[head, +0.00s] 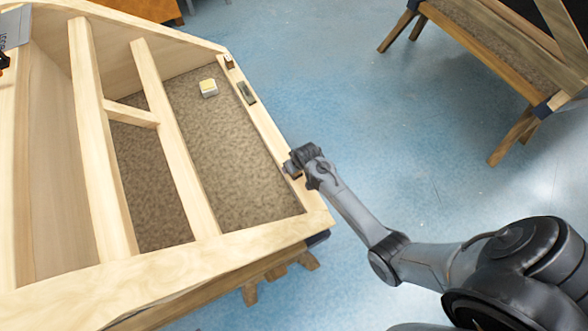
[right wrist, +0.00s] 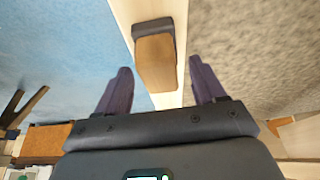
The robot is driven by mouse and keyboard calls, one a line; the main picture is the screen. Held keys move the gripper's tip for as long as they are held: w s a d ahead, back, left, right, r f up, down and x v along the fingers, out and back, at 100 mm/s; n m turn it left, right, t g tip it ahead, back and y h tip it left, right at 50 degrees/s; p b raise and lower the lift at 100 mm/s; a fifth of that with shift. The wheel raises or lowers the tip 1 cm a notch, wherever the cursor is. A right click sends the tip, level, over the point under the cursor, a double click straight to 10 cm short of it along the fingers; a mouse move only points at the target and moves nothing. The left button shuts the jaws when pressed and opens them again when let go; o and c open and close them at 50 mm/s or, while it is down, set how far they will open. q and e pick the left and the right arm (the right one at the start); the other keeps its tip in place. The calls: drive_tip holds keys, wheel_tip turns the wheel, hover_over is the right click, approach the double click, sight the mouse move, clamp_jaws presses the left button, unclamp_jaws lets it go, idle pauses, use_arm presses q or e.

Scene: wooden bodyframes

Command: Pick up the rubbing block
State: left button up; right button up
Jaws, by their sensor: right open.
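The rubbing block (head: 246,93), brown with a dark grey face, sits on the right rail of the wooden frame. In the right wrist view the block (right wrist: 156,62) shows larger, ahead of and roughly between my finger tips. My right gripper (head: 291,168) is over the same rail, closer to the near corner than the block. Its two dark fingers (right wrist: 159,68) are apart, with nothing held between them. My left gripper is not in view.
A small yellow and white block (head: 208,89) lies on the brown textured panel left of the rail. The wooden frame (head: 165,262) has several raised beams. Blue floor (head: 330,75) is clear to the right. Another wooden stand (head: 490,45) is at the back right.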

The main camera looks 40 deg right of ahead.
drive_tip(key=shift+w+f, duration=0.1)
drive_tip(key=shift+f, duration=0.2)
drive_tip(key=shift+c, duration=0.3)
drive_tip(key=c, duration=1.1)
drive_tip(key=shift+o, duration=0.2)
drive_tip(key=shift+r, duration=0.1)
drive_tip(key=shift+r, duration=0.45)
wheel_tip(320, 180, up, 4)
drive_tip(key=shift+d+f+p, duration=0.15)
drive_tip(key=shift+f+p, duration=0.05)
drive_tip(key=shift+p, duration=0.35)
drive_tip(key=s+d+r+p, duration=0.1)
drive_tip(key=s+d+r, duration=0.3)
drive_tip(key=d, duration=0.6)
wheel_tip(320, 180, up, 2)
drive_tip(key=shift+s+d+r, duration=0.2)
drive_tip(key=shift+d, duration=0.05)
